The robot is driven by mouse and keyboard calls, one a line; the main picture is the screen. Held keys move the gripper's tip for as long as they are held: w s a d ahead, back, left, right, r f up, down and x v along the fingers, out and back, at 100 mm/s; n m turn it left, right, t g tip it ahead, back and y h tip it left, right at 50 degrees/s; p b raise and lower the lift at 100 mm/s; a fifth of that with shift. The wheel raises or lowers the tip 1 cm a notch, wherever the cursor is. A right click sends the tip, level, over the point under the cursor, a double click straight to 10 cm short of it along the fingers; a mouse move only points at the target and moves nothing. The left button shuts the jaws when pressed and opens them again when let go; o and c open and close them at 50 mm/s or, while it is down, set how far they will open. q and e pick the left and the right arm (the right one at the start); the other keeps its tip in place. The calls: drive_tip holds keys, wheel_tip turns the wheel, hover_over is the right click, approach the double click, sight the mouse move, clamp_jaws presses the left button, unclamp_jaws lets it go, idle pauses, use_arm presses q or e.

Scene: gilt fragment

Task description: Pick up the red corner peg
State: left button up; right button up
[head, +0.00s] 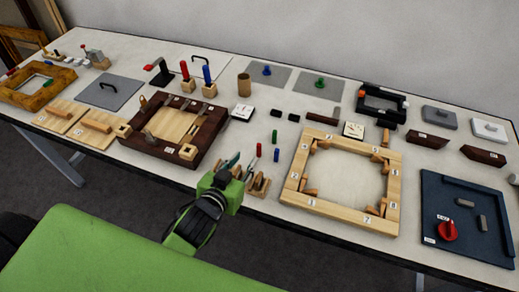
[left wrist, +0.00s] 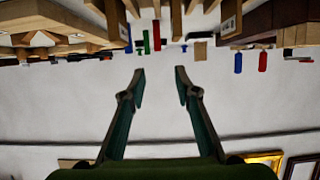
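A small red peg (head: 258,149) stands on the white table between the dark wooden frame and the light numbered frame. A green peg (head: 275,136) and a blue peg (head: 276,155) stand just right of it. My left gripper (head: 241,164) is close to the red peg, at its left and nearer the front edge. In the left wrist view, which looks upside down, its two fingers (left wrist: 160,74) are spread with nothing between them. The red peg (left wrist: 156,36) shows there beyond the fingertips, beside the green peg (left wrist: 146,42). My right gripper is not in view.
A small wooden rack (head: 259,185) stands beside my left gripper. The light numbered frame (head: 337,208) is to its right, the dark wooden frame (head: 207,153) to its left. Red (head: 185,70) and blue (head: 207,75) handles stand in wooden blocks farther back.

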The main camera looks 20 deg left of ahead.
sight(258, 146)
use_arm(q)
drive_tip(key=p+x, duration=0.1)
drive_tip(key=x, duration=0.6)
drive_tip(key=shift+w+f, duration=0.2)
drive_tip(key=shift+w, duration=0.2)
drive_tip(key=shift+d+f+p+x, duration=0.15)
drive_tip(key=shift+p+x, duration=0.3)
drive_tip(key=shift+x, duration=0.7)
drive_tip(key=shift+d+f+p+x, duration=0.1)
drive_tip(key=shift+p+x, duration=0.3)
drive_tip(key=shift+x, duration=0.8)
drive_tip(key=shift+s, duration=0.15)
clamp_jaws()
